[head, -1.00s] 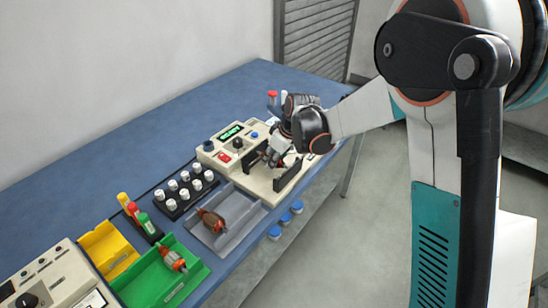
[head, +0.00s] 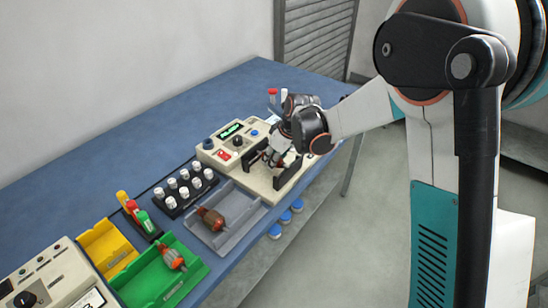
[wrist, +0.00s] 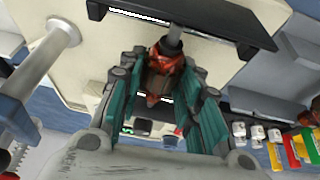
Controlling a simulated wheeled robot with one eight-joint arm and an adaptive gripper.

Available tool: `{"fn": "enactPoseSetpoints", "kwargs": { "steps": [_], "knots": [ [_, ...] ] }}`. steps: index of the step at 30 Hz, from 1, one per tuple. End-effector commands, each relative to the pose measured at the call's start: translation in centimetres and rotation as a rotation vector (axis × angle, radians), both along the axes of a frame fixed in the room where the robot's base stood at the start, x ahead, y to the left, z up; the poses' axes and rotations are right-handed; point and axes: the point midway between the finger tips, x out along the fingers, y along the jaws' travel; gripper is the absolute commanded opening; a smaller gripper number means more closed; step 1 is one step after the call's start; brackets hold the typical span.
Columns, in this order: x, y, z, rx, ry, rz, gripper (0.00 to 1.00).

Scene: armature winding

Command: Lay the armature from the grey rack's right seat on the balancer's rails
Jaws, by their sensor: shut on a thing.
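My gripper (wrist: 165,105) is shut on an armature (wrist: 163,72), its teal fingers on either side of the orange-brown winding in the wrist view. In the head view my gripper (head: 277,160) is low over the beige balancer (head: 262,183), between its two black rails (head: 291,174). The armature's grey shaft meets one rail (wrist: 195,24) in the wrist view; I cannot tell whether it rests on it. The grey rack (head: 232,237) has one armature (head: 211,218) in its left part; its right part looks empty.
A green tray (head: 146,286) with another armature (head: 172,257), a yellow tray (head: 101,249) and a black block of white-capped pots (head: 187,192) stand left of the balancer.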

Motion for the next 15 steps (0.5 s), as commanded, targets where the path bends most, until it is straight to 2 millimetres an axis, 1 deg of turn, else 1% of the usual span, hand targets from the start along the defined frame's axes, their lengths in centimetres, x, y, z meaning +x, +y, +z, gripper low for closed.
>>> {"fn": "enactPoseSetpoints", "kwargs": {
  "steps": [1,2,3,4,15],
  "knots": [
    [0.0,0.0,0.02,0.0,0.0,0.0,0.02],
    [0.0,0.0,0.02,0.0,0.0,0.0,0.39],
    [0.0,0.0,0.02,0.0,0.0,0.0,0.48],
    [0.0,0.0,0.02,0.0,0.0,0.0,0.54],
    [0.0,-0.01,0.15,0.0,0.0,0.0,0.55]
  ]
}}
